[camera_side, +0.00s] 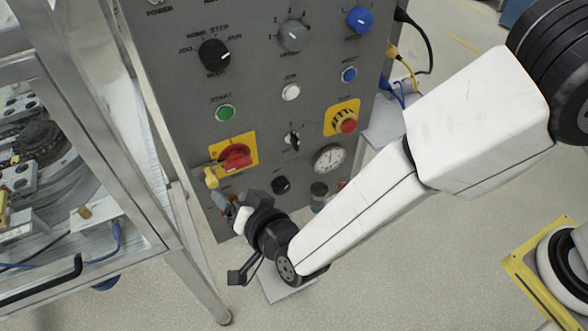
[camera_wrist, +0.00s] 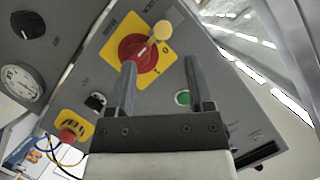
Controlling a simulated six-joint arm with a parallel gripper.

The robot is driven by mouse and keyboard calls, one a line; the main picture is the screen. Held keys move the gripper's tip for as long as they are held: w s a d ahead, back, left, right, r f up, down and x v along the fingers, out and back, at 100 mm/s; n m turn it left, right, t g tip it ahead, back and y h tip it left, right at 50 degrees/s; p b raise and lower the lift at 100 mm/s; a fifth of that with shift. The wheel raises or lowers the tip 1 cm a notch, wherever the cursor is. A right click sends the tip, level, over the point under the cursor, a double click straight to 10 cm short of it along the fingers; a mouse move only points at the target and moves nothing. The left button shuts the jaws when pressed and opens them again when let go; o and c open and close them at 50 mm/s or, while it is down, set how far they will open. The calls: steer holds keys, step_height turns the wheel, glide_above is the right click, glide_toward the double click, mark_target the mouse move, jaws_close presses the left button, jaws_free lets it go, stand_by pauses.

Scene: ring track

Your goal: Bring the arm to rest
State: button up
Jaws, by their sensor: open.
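My gripper (camera_side: 220,200) is at the lower left of the grey control panel in the side view, its fingers pointing toward the panel. In the wrist view my gripper (camera_wrist: 160,70) has its two dark fingers well apart, with nothing between them. Beyond the fingertips is a red rotary switch (camera_wrist: 138,58) on a yellow plate, with a pale yellow knob (camera_wrist: 162,30) on its handle. The switch also shows in the side view (camera_side: 236,157), just above my gripper, with its yellow knob (camera_side: 211,178) close to the fingers. I cannot tell the exact gap.
The grey panel (camera_side: 265,110) carries dials, buttons, a gauge (camera_side: 330,158) and a red emergency button (camera_side: 348,126). A metal-framed enclosure (camera_side: 110,150) stands close on the left. Cables (camera_side: 405,70) hang at the panel's right edge. Open floor (camera_side: 400,270) lies below my arm.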

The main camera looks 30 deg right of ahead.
steer(key=w+d+r+n+g, duration=0.2)
steer(key=w+d+g, duration=0.1)
steer(key=d, duration=0.6)
steer(key=w+d+r+n+g, duration=0.1)
steer(key=w+d+g, duration=0.1)
steer(key=d, duration=0.7)
steer(key=s+d+g+h, duration=0.1)
steer(key=s+d+g, duration=0.1)
steer(key=s+d, duration=0.2)
steer(key=s+d+n+g+h, duration=0.1)
steer(key=s+d, duration=0.4)
steer(key=d, duration=0.6)
steer(key=s+d+n+g+h, duration=0.1)
steer(key=s+d+g, duration=0.2)
steer(key=s+d, duration=0.2)
steer(key=d, duration=0.2)
steer(key=shift+d+r+g+h, duration=0.25)
steer(key=shift+d+g+h, duration=0.05)
steer(key=shift+d, duration=0.05)
steer(key=shift+w, duration=0.1)
